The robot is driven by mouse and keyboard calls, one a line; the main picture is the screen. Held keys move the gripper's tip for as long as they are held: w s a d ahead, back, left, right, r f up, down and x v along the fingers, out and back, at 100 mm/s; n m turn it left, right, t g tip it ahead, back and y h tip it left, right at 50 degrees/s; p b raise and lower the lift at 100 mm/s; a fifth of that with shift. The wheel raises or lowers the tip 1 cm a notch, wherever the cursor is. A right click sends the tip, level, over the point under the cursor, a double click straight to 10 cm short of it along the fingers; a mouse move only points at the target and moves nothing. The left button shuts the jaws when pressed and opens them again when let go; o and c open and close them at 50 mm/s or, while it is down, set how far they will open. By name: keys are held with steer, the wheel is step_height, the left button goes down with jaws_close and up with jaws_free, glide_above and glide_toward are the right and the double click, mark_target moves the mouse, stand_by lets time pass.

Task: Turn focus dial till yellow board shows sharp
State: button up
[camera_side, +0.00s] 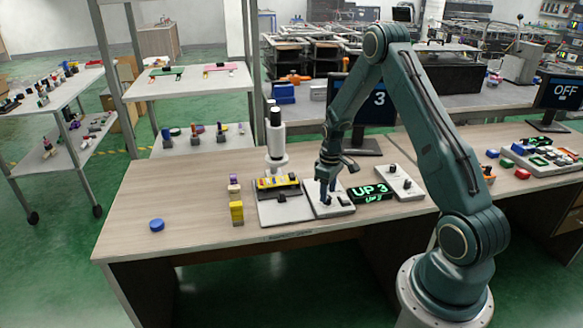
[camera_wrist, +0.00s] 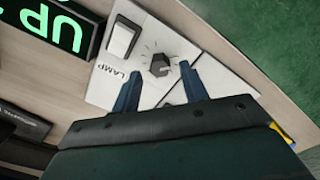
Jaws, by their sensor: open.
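A dark dial (camera_wrist: 159,65) with tick marks around it sits on a white panel (camera_wrist: 100,85), beside a white rocker switch (camera_wrist: 123,38) and the printed word LAMP. My gripper (camera_wrist: 159,69) is open, with one finger on each side of the dial; I cannot tell whether they touch it. In the side view my gripper (camera_side: 326,192) points down over the panel (camera_side: 338,211) and hides much of it. The yellow board (camera_side: 278,183) lies under a white microscope-like column (camera_side: 276,138), left of my gripper. Its sharpness cannot be told here.
A black sign with green "UP 3" (camera_side: 370,191) stands right of the panel, with another white panel (camera_side: 400,183) beyond. A monitor showing 3 (camera_side: 378,98) stands behind.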

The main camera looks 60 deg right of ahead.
steer(key=shift+f, duration=0.9)
steer(key=shift+c, duration=0.2)
jaws_close()
